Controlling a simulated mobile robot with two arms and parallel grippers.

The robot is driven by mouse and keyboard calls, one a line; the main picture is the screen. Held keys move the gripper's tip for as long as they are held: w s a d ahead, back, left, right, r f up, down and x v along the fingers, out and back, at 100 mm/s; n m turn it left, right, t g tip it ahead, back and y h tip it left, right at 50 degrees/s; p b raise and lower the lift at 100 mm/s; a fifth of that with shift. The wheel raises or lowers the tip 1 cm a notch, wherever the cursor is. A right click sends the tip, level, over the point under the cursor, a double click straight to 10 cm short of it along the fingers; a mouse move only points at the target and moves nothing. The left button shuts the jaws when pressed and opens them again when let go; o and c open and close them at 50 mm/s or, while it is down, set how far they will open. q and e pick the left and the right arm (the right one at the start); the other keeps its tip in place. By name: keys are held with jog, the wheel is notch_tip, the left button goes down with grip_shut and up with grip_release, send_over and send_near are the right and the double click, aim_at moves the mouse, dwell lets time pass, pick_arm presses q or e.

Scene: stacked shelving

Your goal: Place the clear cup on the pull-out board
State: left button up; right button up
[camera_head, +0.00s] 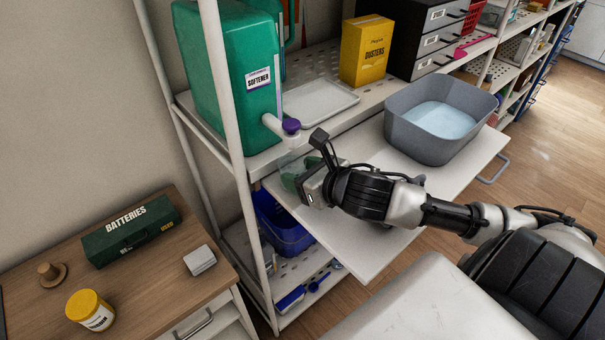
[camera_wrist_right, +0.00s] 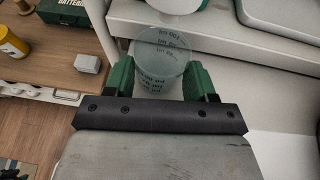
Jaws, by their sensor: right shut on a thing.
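The clear cup (camera_wrist_right: 161,62) has dark print on its wall and stands between the green fingers of my right gripper (camera_wrist_right: 160,82) in the right wrist view. The right gripper is shut on it. In the head view the right gripper (camera_head: 293,180) is at the left end of the white pull-out board (camera_head: 345,245), just below the softener spout. The cup (camera_head: 290,162) is faint there and partly hidden by the gripper. I cannot tell whether its base touches the board. My left gripper is not in view.
A green softener jug (camera_head: 228,75) with a purple-capped spout stands on the shelf above. A grey basin (camera_head: 440,118) with bluish contents occupies the board's right part. A yellow dusters box (camera_head: 366,50) and white tray (camera_head: 318,100) are behind. The board's front left area is clear.

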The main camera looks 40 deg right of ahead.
jog(key=shift+s+a, duration=0.15)
jog(key=shift+s, duration=0.15)
jog(key=o, duration=0.6)
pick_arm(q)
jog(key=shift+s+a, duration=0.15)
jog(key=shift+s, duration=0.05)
pick_arm(e)
jog(key=shift+o, duration=1.4)
jog(key=shift+f, duration=0.1)
